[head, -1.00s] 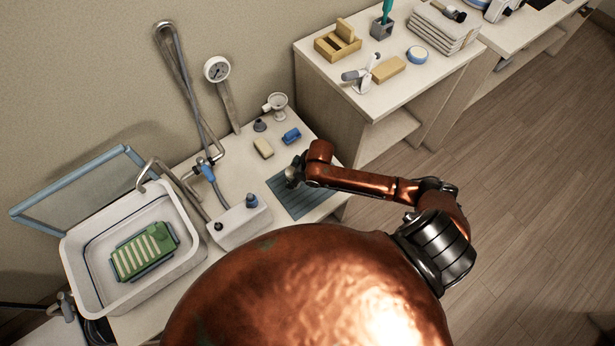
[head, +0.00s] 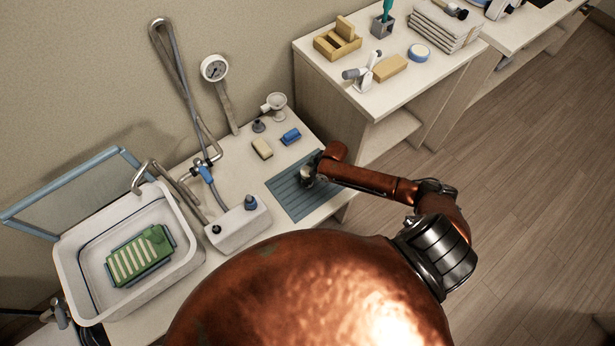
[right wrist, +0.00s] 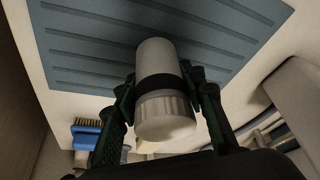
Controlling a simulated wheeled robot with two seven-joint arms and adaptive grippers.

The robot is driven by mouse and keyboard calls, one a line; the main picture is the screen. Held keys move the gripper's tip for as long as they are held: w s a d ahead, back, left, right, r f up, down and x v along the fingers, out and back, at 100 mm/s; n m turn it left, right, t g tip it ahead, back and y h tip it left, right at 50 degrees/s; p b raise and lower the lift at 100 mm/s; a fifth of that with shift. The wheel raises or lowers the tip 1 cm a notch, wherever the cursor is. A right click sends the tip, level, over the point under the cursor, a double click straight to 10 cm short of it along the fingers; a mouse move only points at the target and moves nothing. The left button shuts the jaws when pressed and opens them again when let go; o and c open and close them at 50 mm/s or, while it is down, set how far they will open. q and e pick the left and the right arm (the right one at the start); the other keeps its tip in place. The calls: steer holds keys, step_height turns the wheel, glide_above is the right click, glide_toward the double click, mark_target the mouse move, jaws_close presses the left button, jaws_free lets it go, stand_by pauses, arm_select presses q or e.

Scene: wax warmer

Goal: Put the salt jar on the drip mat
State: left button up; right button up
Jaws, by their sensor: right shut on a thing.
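The salt jar (right wrist: 157,60) is a pale cylinder with a dark band and a ribbed lid. My right gripper (right wrist: 165,92) is shut on it around the dark band, with one finger on each side. The blue-grey ribbed drip mat (head: 286,199) lies on the counter, and it fills the upper part of the right wrist view (right wrist: 85,45). In the head view my right gripper (head: 309,172) is over the mat's far right part, its jaws mostly hidden. The jar's plain end points at the mat; I cannot tell whether they touch. My left gripper is not in view.
A beige block (head: 262,149), a blue brush (head: 290,137) and a small grey piece (head: 258,126) lie behind the mat. A white box with knobs (head: 238,226) stands left of it, beyond that a white basin (head: 72,265). The mat's left part is bare.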

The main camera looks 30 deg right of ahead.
steer(key=shift+r, duration=0.1)
steer(key=o, duration=1.3)
steer(key=p+v, duration=0.2)
steer(key=v, duration=1)
steer(key=shift+a, duration=0.1)
